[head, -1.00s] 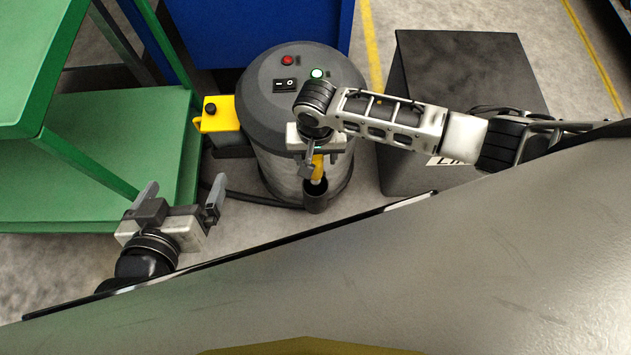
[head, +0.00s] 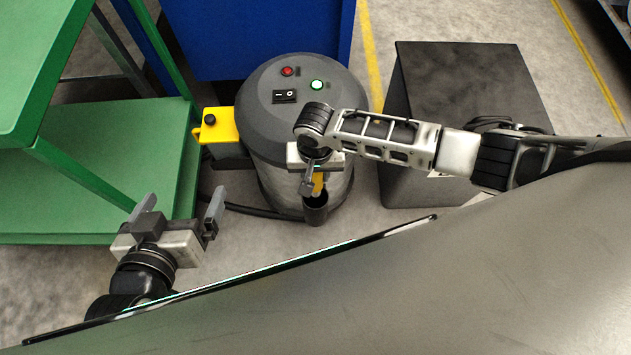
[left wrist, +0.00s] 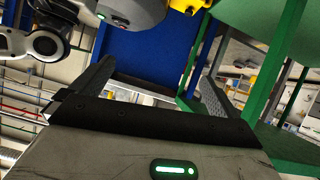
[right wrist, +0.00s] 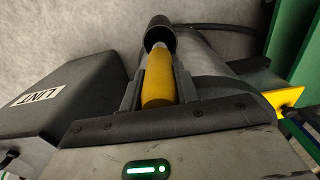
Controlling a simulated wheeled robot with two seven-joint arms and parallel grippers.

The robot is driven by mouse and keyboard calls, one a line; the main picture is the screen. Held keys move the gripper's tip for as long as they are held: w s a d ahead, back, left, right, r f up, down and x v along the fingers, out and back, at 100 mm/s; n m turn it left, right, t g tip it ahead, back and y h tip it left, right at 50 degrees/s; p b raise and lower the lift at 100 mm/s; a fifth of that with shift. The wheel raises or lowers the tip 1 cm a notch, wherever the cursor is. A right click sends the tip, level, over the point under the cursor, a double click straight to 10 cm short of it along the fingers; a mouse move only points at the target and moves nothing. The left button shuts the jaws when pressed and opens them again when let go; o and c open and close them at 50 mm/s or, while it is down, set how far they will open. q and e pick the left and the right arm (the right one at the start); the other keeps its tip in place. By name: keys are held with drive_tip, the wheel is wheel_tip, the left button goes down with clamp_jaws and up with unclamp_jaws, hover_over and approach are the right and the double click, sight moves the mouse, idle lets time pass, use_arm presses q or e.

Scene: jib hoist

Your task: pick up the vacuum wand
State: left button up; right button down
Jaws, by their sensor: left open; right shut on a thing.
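The vacuum wand (head: 318,183) shows as a yellow piece above a dark cup-like holder (head: 315,211) on the front of the grey vacuum (head: 268,107). My right gripper (head: 313,182) is at the wand and shut on it. In the right wrist view the yellow wand (right wrist: 157,84) sits between the two fingers, and its far end meets the round black holder (right wrist: 159,31). The wand's lower end is hidden. My left gripper (head: 182,209) is open and empty, to the left of the vacuum and apart from it.
A green shelf unit (head: 95,165) stands at the left and a blue cabinet (head: 260,40) behind the vacuum. A dark bin (head: 470,85) labelled LINT (right wrist: 36,98) stands at the right. A yellow box (head: 218,124) is on the vacuum's left side. A grey surface (head: 400,290) fills the front.

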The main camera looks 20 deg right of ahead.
wheel_tip(320, 180, up, 18)
drive_tip(key=r+p, duration=0.1)
drive_tip(key=p, duration=0.5)
use_arm(q)
wheel_tip(320, 180, up, 3)
drive_tip(key=shift+a+f+g+p, duration=0.15)
drive_tip(key=shift+g+p, duration=0.15)
drive_tip(key=shift+p, duration=0.05)
use_arm(e)
drive_tip(key=s+d, duration=0.2)
drive_tip(key=d, duration=0.6)
drive_tip(key=s+d+f, duration=0.1)
drive_tip(key=s+d, duration=0.2)
drive_tip(key=d, duration=0.6)
drive_tip(key=shift+d, duration=0.15)
